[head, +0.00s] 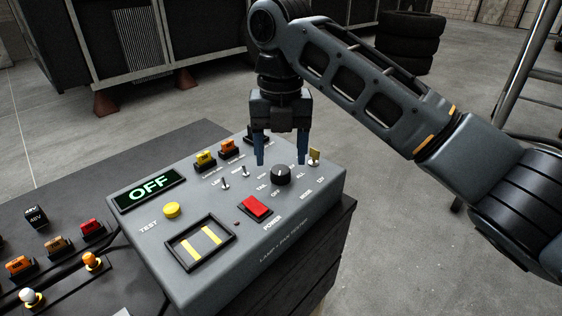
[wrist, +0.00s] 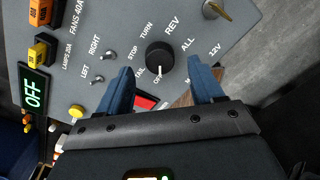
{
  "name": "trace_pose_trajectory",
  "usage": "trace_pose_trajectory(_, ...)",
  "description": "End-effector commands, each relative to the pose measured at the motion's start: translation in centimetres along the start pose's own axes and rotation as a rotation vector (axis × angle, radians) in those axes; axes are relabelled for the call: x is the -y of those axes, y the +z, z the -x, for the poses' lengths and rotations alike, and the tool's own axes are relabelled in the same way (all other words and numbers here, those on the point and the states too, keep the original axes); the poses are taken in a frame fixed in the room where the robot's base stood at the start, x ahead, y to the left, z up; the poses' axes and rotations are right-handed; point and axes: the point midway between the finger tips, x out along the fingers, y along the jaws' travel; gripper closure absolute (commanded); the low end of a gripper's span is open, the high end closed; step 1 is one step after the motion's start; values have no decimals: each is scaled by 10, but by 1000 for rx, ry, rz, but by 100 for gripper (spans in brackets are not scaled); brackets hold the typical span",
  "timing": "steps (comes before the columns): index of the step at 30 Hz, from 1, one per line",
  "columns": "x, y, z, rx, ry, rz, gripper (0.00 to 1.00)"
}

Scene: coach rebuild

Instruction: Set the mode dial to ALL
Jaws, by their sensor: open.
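The mode dial (head: 281,174) is a black round knob on the top face of the grey tester box (head: 290,230). Around it are printed labels including OFF, TAIL, STOP, TURN, REV and ALL. In the wrist view the dial (wrist: 160,58) shows a white mark on its lower edge beside OFF. My gripper (head: 281,162) hangs above the dial, its blue fingers pointing down, open and empty. In the wrist view the gripper (wrist: 160,78) has a finger to each side, below the dial in the picture. Neither finger visibly touches it.
The box carries a display reading OFF (head: 151,190), a yellow TEST button (head: 172,210), a red POWER switch (head: 257,208), small toggles (head: 224,184) and a brass key-like piece (head: 314,156) close to the dial. Coloured connectors (head: 58,245) lie at left.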

Motion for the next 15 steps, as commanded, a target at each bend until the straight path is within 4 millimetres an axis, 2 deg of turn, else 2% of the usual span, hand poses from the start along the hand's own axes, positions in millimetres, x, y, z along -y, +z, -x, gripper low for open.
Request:
trace_pose_trajectory(6,0,0,-25,0,0,0,34)
trace_pose_trajectory(15,0,0,-30,1,1,0,34)
